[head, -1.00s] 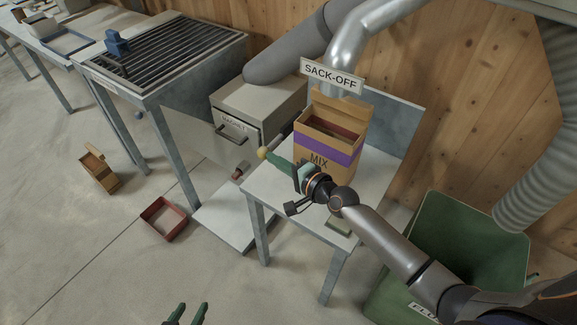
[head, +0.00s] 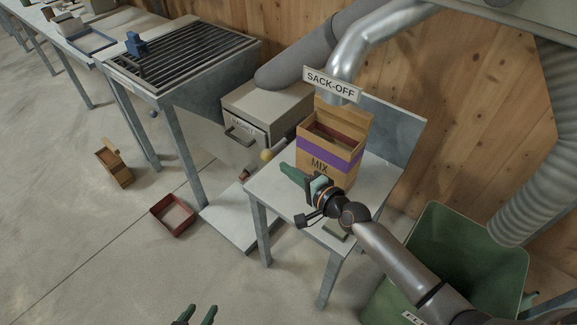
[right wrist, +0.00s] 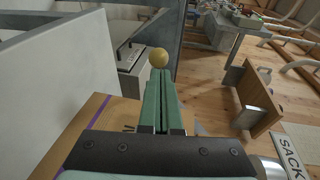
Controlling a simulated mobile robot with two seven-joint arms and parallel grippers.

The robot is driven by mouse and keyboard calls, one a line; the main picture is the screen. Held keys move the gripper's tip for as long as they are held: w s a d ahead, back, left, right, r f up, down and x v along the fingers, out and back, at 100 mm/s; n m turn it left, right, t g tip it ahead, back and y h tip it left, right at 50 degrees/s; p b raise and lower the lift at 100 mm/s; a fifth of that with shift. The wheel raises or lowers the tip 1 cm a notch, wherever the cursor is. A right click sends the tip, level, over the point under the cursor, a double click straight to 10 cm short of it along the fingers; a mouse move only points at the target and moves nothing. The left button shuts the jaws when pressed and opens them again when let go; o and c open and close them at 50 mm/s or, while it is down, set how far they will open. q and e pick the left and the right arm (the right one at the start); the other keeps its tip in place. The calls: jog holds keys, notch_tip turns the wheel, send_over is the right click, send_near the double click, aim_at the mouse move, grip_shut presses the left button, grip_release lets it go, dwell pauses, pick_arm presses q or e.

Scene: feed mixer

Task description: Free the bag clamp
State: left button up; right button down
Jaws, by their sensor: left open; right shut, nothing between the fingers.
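The MIX box (head: 319,162), tan with a purple band, stands upright on the small table under the SACK-OFF sign (head: 331,85). A dark red rim shows inside its open top. A yellow ball knob (head: 266,155) on a grey rod sits left of the box; I cannot tell whether it belongs to the bag clamp. My right gripper (head: 284,169) is shut and empty in front of the box, its tips short of the knob. In the right wrist view the knob (right wrist: 159,57) shows just beyond the fingertips. My left gripper (head: 197,313) is open and empty at the bottom edge.
The grey MAGNET cabinet (head: 263,106) stands behind the knob. A green bin (head: 460,250) is at the right. A red tray (head: 172,216) and a wooden box (head: 114,167) lie on the floor.

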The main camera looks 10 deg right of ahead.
pick_arm(q)
jog(key=shift+w+r+p, duration=0.45)
jog(key=shift+r, duration=0.15)
pick_arm(e)
jog(key=v, duration=0.9)
pick_arm(q)
jog(key=shift+s, duration=0.15)
pick_arm(e)
jog(key=shift+s+f, duration=0.15)
jog(key=shift+s, duration=0.05)
